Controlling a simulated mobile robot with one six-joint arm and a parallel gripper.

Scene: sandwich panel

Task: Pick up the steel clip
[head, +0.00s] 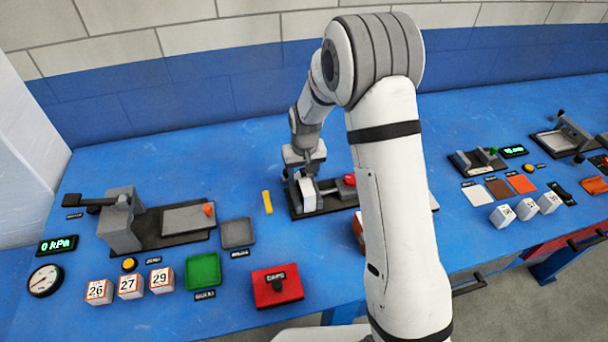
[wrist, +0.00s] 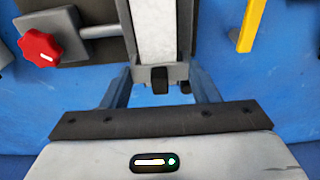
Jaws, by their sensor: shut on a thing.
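My gripper (wrist: 162,92) is shut on a grey metal piece with dark tabs (wrist: 170,71), which looks like the steel clip. The piece spans between the two blue-grey fingers, at the end of a long white block (wrist: 155,30). I cannot tell whether it touches the block. In the head view my gripper (head: 304,168) points down over the dark fixture at the back middle of the bench. The white block (head: 308,194) shows just below it. The clip cannot be made out in the head view.
The fixture has a red knob (wrist: 40,46) beside the block, also partly visible in the head view (head: 349,179). A yellow strip (head: 267,201) lies left of the fixture. A red box (head: 277,286) and green tray (head: 203,271) stand nearer. Bare blue bench (head: 190,165) lies behind.

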